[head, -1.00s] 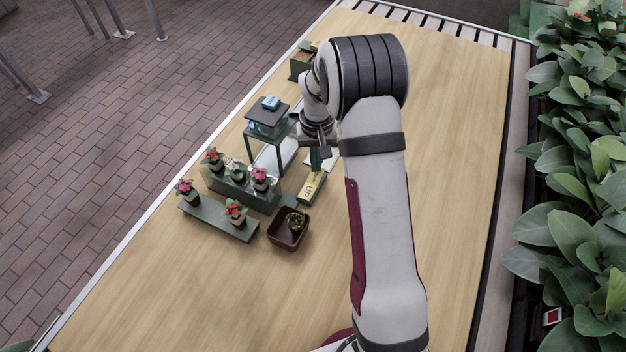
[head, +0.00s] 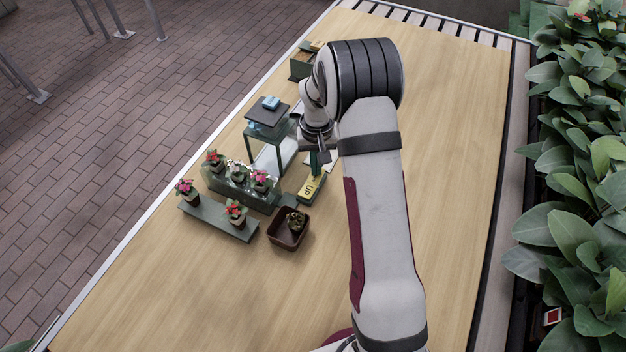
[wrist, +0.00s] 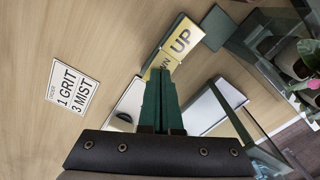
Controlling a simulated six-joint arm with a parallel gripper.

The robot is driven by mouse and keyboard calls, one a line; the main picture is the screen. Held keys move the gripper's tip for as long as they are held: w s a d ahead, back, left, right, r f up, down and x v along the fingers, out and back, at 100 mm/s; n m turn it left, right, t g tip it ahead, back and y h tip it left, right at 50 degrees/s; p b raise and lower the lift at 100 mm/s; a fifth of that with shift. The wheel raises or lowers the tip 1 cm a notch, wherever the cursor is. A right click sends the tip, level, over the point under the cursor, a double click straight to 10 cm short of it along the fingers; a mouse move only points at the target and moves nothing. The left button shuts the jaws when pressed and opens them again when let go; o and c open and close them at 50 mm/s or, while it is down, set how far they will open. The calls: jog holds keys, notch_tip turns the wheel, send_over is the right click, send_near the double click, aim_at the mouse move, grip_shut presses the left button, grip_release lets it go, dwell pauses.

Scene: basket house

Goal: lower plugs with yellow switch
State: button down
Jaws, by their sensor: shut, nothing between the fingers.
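The yellow rocker switch (head: 311,189), marked UP, sits on a dark green base right of the glass case. In the wrist view the switch (wrist: 181,42) shows UP and part of a second word, covered by my fingertips. My gripper (head: 319,164) is shut and empty, its green fingers (wrist: 158,78) at or just above the far half of the switch; contact cannot be told. Flowering potted plants, likely the plugs, stand in the glass case (head: 240,178). More stand on the green ledge (head: 215,217) in front.
A brown box (head: 283,238) holding a small pot stands in front of the switch. A framed glass stand with a dark top (head: 267,113) and blue item is behind the plants. The wrist view shows an order card (wrist: 72,88), 1 GRIT, 3 MIST. The front table is clear.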

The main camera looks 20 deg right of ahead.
jog(key=shift+f, duration=0.2)
jog(key=shift+r, duration=0.1)
notch_tip(320, 180, up, 7)
dwell(0.5)
jog(key=s+a+r+m+y, duration=0.1)
jog(key=s+a+r, duration=0.4)
jog(key=s, duration=0.4)
jog(key=s+a+r, duration=0.3)
jog(key=s+r, duration=0.4)
jog(key=s, duration=0.1)
jog(key=s+a+m, duration=0.1)
jog(key=s+a, duration=0.2)
jog(key=s, duration=1)
jog(key=shift+s+f+m+y, duration=0.3)
jog(key=shift+s+f+y, duration=0.05)
jog(key=shift+s+y, duration=0.05)
